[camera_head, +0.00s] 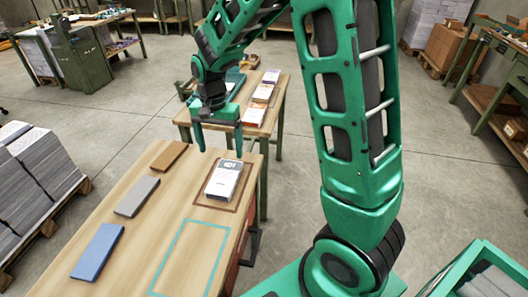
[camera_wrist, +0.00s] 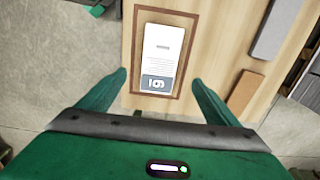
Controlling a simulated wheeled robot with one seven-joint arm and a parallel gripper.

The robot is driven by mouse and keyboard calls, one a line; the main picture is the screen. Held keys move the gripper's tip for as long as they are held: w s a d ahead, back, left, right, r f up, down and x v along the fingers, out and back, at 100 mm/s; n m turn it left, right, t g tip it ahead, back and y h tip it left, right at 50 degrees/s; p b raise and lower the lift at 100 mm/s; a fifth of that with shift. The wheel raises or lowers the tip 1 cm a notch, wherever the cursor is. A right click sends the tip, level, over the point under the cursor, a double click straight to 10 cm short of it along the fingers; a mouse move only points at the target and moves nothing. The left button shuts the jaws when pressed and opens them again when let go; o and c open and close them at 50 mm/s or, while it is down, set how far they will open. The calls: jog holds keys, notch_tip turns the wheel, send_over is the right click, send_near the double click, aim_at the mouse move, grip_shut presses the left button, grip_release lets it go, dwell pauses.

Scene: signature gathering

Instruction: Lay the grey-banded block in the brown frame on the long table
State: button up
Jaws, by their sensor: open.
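A white block with a grey band (camera_head: 224,180) lies flat inside the brown frame (camera_head: 208,203) marked on the long table (camera_head: 140,226). In the wrist view the same block (camera_wrist: 163,50) shows its grey end, with figures on it, toward my gripper, and the brown frame (camera_wrist: 137,45) runs around it. My gripper (camera_head: 220,150) is above the far end of the long table, over the block and apart from it. Its two fingers, also in the wrist view (camera_wrist: 160,85), are spread wide with nothing between them.
An empty teal frame (camera_head: 188,260) is on the near part of the long table. Blue (camera_head: 98,251), grey (camera_head: 137,196) and brown (camera_head: 168,156) slabs lie along its left side. A second table (camera_head: 275,103) behind holds several blocks. Paper stacks (camera_head: 40,165) stand at left.

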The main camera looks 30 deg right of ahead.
jog(key=shift+d, duration=0.1)
jog(key=s+d+r, duration=0.5)
jog(key=s+d, duration=0.2)
jog(key=d, duration=0.1)
jog(key=s+d+r+n, duration=0.1)
jog(key=s+d, duration=0.3)
jog(key=s, duration=0.7)
jog(key=s+d+r+n, duration=0.1)
jog(key=s+d+r, duration=0.2)
jog(key=s, duration=0.9)
jog(key=shift+s+d+n, duration=0.2)
jog(key=shift+d+n, duration=0.1)
jog(key=shift+d, duration=0.6)
